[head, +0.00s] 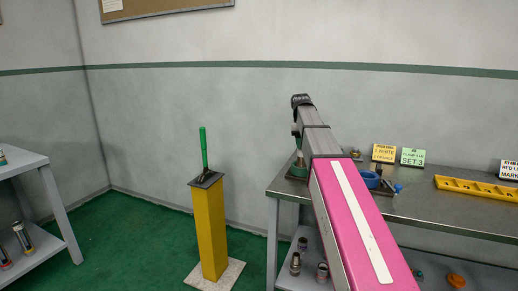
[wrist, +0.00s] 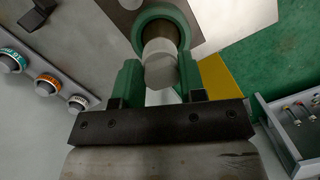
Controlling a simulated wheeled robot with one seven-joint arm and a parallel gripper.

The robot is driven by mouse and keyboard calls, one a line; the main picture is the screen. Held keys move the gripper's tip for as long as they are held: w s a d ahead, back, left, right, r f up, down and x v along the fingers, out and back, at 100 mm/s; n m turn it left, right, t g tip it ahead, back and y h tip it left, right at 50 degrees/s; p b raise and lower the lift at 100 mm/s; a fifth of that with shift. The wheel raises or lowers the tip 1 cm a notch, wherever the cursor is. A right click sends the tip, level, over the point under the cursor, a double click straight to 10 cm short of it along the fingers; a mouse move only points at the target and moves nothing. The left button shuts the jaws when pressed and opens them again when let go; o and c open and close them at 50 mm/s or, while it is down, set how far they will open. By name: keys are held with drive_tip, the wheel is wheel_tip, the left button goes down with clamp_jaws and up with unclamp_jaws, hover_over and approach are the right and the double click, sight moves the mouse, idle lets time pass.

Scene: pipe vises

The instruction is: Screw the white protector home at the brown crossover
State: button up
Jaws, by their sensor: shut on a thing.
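In the wrist view, the white protector (wrist: 161,72) is a pale short cylinder between the green fingers of my gripper (wrist: 161,66). My gripper is shut on it. Just beyond it, the brown crossover (wrist: 165,29) shows inside a green ring of the vise (wrist: 140,30). The protector is in line with the crossover's mouth. I cannot tell how far it is threaded on, because its near end covers the joint. In the head view, my arm hides most of the gripper, and a green vise part (head: 298,166) shows at the bench's left end.
The steel bench (head: 440,215) carries a blue ring-like part (head: 371,179), signs and a yellow rack (head: 475,187). Its lower shelf holds several fittings. A yellow post (head: 210,230) with a green handle stands left of the bench. Another shelf (head: 25,165) stands at far left.

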drive_tip(key=m, duration=0.4)
drive_tip(key=shift+s+a+m+g+y, duration=0.2)
drive_tip(key=shift+m+g+y, duration=0.1)
drive_tip(key=shift+m+y, duration=0.1)
